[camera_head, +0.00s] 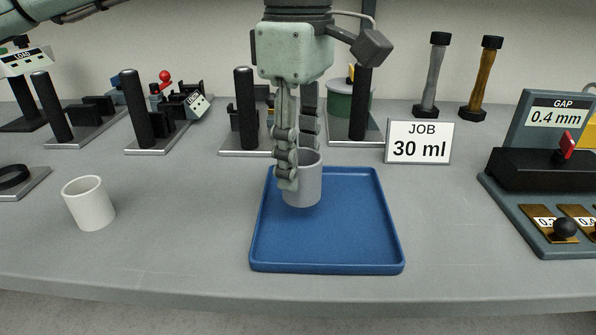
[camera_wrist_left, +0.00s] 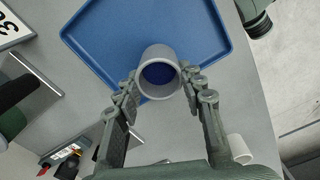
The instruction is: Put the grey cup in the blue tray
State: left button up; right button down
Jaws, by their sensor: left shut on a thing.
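The grey cup (camera_head: 304,185) is upright between the fingers of my left gripper (camera_head: 297,168), over the back left part of the blue tray (camera_head: 345,235). The gripper is shut on the cup. In the left wrist view the grey cup (camera_wrist_left: 158,62) shows its round rim and a dark blue inside, with a finger of my left gripper (camera_wrist_left: 160,80) on each side. The blue tray (camera_wrist_left: 205,30) lies beyond it. I cannot tell whether the cup's base touches the tray floor. My right gripper is not in view.
A white cup (camera_head: 89,203) stands on the bench (camera_head: 180,235) at the left. A "JOB 30 ml" sign (camera_head: 419,142) stands behind the tray. Black posts on metal plates line the back. A gap gauge unit (camera_head: 540,170) is at the right. The bench beside the tray is clear.

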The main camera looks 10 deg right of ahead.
pick_arm(q)
notch_tip(320, 180, down, 2)
jog(key=shift+f, duration=0.25)
jog(key=shift+f, duration=0.15)
jog(key=o, duration=0.7)
jog(key=shift+c, duration=0.2)
jog(key=o, duration=0.5)
